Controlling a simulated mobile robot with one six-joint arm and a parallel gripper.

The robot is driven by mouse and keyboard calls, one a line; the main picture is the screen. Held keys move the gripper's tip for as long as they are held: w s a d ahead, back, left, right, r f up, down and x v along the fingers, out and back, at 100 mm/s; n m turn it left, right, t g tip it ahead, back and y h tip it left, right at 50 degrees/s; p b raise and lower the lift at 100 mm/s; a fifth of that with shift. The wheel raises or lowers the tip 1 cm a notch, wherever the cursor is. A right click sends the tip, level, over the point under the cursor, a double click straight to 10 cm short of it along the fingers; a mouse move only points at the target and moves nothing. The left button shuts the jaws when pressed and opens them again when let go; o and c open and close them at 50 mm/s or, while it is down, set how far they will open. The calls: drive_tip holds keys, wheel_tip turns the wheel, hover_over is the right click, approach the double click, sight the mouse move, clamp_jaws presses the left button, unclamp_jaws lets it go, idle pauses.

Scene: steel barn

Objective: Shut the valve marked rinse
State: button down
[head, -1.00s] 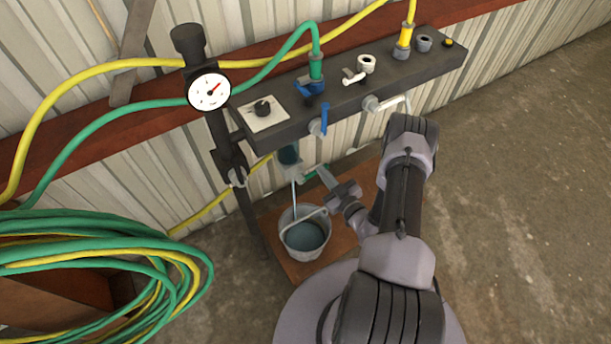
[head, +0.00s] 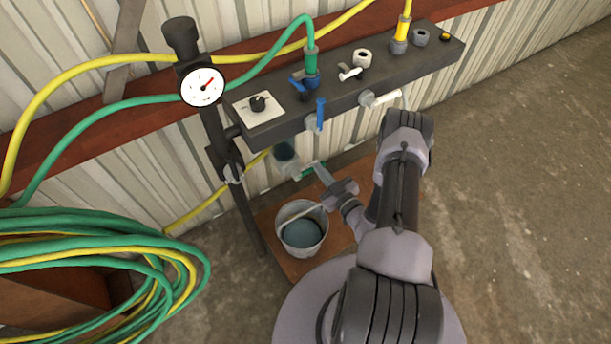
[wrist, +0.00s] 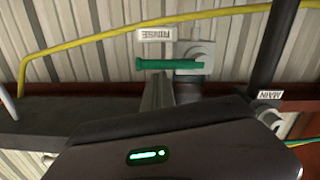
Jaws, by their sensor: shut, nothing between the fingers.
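The rinse valve (wrist: 196,58) has a green lever (wrist: 165,64) and sits beside a RINSE label (wrist: 157,34), upside down in the wrist view. The lever lies level in that view, across the dark pipe below it. My gripper (wrist: 158,82) is shut and empty, its fingertips right at the lever; I cannot tell if they touch. In the head view the green lever (head: 309,170) is under the manifold, with my gripper (head: 322,174) beside it. No water stream shows above the bucket (head: 302,230), which holds water.
The dark manifold (head: 350,93) carries blue (head: 320,114) and white (head: 381,98) levers, hoses and a gauge (head: 203,87). A MAIN label (wrist: 270,95) is near. Coiled hoses (head: 90,250) lie at left; open floor (head: 510,200) is at right.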

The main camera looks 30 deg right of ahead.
drive_tip(key=s+r+p, duration=0.4)
drive_tip(key=s+p, duration=0.1)
drive_tip(key=s, duration=0.5)
drive_tip(key=shift+s+d+r, duration=0.2)
drive_tip(key=shift+s, duration=0.15)
